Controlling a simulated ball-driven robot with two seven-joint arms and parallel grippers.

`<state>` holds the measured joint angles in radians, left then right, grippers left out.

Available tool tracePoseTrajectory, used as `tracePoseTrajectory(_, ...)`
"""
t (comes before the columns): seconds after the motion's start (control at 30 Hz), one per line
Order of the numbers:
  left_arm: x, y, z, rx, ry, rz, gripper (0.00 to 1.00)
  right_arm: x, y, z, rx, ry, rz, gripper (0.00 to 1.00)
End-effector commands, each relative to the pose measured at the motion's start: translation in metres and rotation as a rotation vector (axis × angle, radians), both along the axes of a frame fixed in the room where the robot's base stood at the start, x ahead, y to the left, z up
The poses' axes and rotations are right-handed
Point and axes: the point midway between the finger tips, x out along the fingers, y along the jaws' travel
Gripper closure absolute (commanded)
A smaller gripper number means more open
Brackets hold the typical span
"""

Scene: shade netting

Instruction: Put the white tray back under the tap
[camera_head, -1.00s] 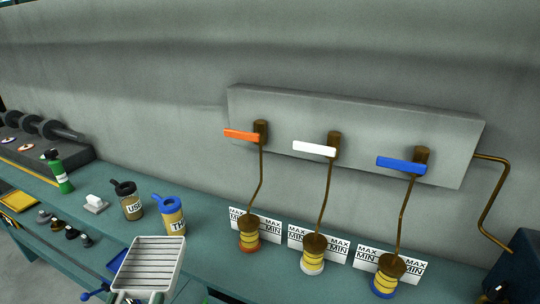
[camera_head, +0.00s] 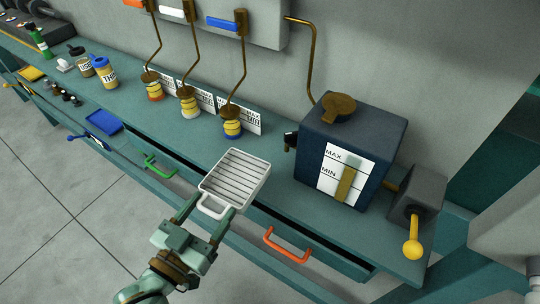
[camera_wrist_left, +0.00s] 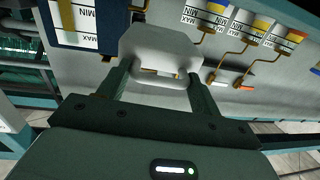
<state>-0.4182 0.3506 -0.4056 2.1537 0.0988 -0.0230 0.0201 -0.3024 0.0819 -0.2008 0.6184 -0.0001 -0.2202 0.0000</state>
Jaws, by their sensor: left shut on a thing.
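The white tray (camera_head: 263,178), ribbed inside, is held level or nearly so by its front handle, over the bench's front edge. My left gripper (camera_head: 208,213) is shut on that handle, which also shows close up in the left wrist view (camera_wrist_left: 160,45). The small dark tap (camera_head: 290,140) sticks out from the left side of the dark blue tank (camera_head: 385,128). The tray is to the left of the tap and nearer to me, apart from it. The gap between tray and bench top cannot be judged. My right gripper is out of view.
The teal bench (camera_head: 270,143) has bare top between the tank and the yellow-banded pots (camera_head: 232,129). Below its front edge are drawers with a green handle (camera_head: 160,167) and an orange handle (camera_head: 287,246). A yellow-knobbed lever (camera_head: 412,248) stands right of the tank.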

Motion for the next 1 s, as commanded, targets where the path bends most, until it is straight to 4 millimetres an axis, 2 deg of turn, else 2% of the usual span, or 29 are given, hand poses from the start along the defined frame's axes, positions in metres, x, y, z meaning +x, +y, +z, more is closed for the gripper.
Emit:
tracePoseTrajectory(0.03,-0.003,-0.001,-0.006,0.008,0.001,-0.039,0.72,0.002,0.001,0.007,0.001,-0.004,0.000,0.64)
tracePoseTrajectory(0.2,-0.010,0.009,-0.036,0.006,0.002,-0.087,0.72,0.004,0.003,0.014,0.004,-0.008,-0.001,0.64)
tracePoseTrajectory(0.37,0.001,0.010,-0.046,-0.002,-0.004,-0.080,0.72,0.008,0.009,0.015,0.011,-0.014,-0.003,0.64)
tracePoseTrajectory(0.8,0.107,-0.063,-0.047,-0.003,-0.004,-0.081,0.72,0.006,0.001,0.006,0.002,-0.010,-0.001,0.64)
tracePoseTrajectory(1.0,0.134,-0.082,-0.048,-0.001,-0.002,-0.081,0.72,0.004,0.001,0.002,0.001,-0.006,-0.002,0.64)
